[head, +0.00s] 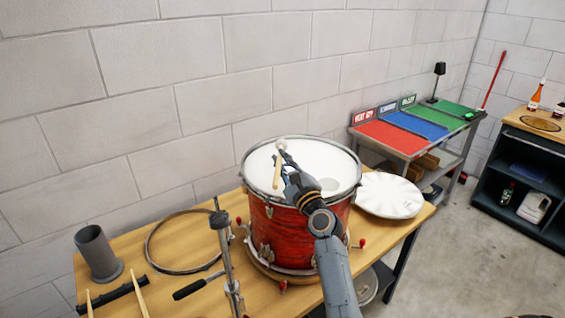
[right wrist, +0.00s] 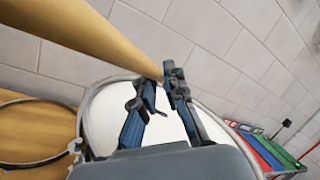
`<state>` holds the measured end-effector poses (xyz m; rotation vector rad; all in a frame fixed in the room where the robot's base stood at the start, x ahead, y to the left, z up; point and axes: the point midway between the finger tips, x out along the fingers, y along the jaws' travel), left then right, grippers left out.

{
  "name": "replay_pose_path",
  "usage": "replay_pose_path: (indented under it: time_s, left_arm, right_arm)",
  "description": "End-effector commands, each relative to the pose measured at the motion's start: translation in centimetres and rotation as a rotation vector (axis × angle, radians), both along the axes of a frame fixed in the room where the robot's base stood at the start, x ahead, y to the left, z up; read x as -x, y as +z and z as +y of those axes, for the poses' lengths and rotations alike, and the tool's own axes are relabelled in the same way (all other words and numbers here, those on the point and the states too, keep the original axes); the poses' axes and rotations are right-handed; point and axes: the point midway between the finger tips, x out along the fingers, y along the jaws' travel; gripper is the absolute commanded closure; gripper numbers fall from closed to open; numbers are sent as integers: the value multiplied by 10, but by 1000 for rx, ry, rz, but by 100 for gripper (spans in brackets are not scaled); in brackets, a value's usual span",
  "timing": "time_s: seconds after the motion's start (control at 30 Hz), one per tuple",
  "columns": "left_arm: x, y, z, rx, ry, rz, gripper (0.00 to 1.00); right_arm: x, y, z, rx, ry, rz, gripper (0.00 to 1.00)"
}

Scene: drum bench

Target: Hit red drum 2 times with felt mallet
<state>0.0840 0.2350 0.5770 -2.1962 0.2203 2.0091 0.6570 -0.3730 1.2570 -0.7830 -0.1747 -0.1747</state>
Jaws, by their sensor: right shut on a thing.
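The red drum (head: 274,228) stands on the wooden bench, with a white drumhead and a metal rim. Its white head also shows behind the fingers in the right wrist view (right wrist: 108,118). My right gripper (head: 284,166) is over the drumhead, shut on the felt mallet (head: 277,177). The mallet has a pale round head and a wooden handle; the handle crosses the upper left of the right wrist view (right wrist: 85,37). The mallet head is over the far part of the drumhead; I cannot tell whether it touches. My left gripper is not in view.
On the bench (head: 195,288) are a hoop (head: 150,243), a grey cylinder (head: 97,253), a metal stand (head: 226,255) close to the drum's left, and sticks (head: 142,293). A white round disc (head: 390,196) lies right of the drum. A coloured-mat table (head: 395,137) stands farther right.

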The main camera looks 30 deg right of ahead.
Motion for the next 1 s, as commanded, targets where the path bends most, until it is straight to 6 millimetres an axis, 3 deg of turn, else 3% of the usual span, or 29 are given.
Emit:
replay_pose_path:
  time_s: [0.07,0.37,0.8,1.0]
  left_arm:
    - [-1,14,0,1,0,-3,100]
    - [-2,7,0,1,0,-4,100]
    - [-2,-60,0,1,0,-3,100]
    - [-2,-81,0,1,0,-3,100]
  right_arm:
    - [0,12,0,-1,0,1,100]
    - [0,8,0,1,0,-2,100]
    - [0,29,0,103,0,-157,100]
    - [0,43,0,141,1,-214,100]
